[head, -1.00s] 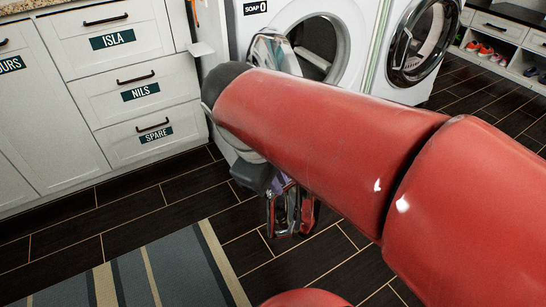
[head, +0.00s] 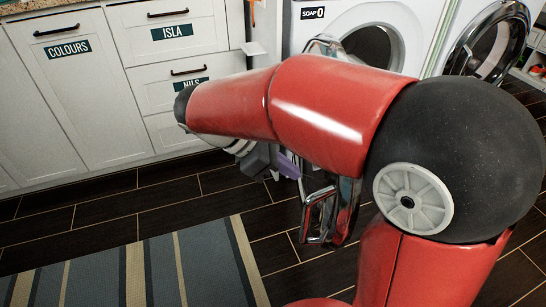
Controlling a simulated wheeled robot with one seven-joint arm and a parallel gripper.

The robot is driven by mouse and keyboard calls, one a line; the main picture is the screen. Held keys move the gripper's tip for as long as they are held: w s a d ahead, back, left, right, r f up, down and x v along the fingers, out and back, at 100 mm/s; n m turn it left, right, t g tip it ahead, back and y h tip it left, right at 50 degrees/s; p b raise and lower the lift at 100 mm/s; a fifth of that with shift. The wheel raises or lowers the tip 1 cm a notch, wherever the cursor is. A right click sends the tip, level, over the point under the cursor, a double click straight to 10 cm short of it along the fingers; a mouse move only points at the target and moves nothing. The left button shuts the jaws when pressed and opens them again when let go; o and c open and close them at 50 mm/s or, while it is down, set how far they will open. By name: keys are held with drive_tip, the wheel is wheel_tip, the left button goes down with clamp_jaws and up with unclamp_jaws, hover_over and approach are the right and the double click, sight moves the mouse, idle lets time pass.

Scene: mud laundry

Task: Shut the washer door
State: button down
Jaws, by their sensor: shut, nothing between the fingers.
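The washer (head: 400,18) is the white machine with the soap drawer label, and its round opening shows at the top centre. Its chrome-rimmed door (head: 331,218) stands open, swung out toward me and seen nearly edge-on. My red arm crosses in front of the door, hiding its middle; its upper rim shows above the arm. My gripper (head: 286,164) hangs below the arm's far end, left of the door, with its grey body and a purplish piece showing. It is shut and holds nothing. I cannot tell whether it touches the door.
White cabinets with labelled drawers (head: 175,50) stand at the left. A second machine with a chrome-ringed door (head: 487,45) is at the upper right. A striped rug (head: 140,270) lies on the dark tiled floor (head: 95,212) at the front left. Floor between rug and cabinets is clear.

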sight(329, 182)
drive_tip(key=shift+d+f, duration=0.3)
drive_tip(key=shift+d, duration=0.65)
drive_tip(key=shift+d+f, duration=0.3)
drive_tip(key=shift+d, duration=0.7)
drive_tip(key=shift+d+f, duration=0.3)
drive_tip(key=shift+d, duration=0.65)
